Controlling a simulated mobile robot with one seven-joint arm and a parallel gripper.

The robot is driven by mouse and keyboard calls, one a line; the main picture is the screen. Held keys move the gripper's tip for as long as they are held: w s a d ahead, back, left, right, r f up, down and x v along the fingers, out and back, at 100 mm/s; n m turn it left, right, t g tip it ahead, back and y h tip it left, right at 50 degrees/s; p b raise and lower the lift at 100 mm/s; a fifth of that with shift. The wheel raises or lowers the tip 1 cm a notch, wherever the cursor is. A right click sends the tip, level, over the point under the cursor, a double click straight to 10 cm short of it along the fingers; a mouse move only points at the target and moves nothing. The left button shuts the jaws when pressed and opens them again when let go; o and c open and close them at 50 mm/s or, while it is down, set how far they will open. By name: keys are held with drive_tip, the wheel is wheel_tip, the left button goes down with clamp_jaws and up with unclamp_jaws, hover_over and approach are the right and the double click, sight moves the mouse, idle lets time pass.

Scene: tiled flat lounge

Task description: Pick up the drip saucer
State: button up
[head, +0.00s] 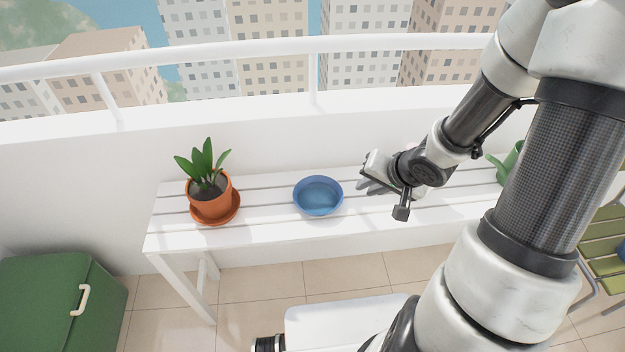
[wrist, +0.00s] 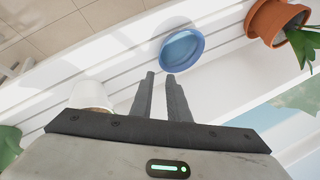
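A round blue dish (head: 318,196), shallow with a raised rim, sits on the white slatted bench. It looks empty, and also shows in the wrist view (wrist: 182,48) beyond my fingertips. A terracotta saucer (head: 217,218) lies under a potted plant farther left on the bench. I cannot tell for certain which of the two is the drip saucer. My gripper (head: 364,184) is right of the blue dish, over the bench and apart from the dish. In the wrist view, its two fingers (wrist: 160,75) are apart with nothing between them.
The white bench (head: 270,232) stands against a white balcony wall with a railing. The terracotta pot (head: 209,195) holds a green plant. A green watering can (head: 508,165) is at the right. A white pot (wrist: 90,95) shows left of my fingers. A green box (head: 50,300) is at lower left.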

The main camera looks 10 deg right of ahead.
sight(341, 197)
drive_tip(key=b+x, duration=1.2)
drive_tip(key=x, duration=0.4)
drive_tip(key=shift+w+a+f, duration=0.1)
drive_tip(key=shift+f, duration=0.15)
drive_tip(key=shift+w+f, duration=0.2)
drive_tip(key=shift+r, duration=0.15)
clamp_jaws()
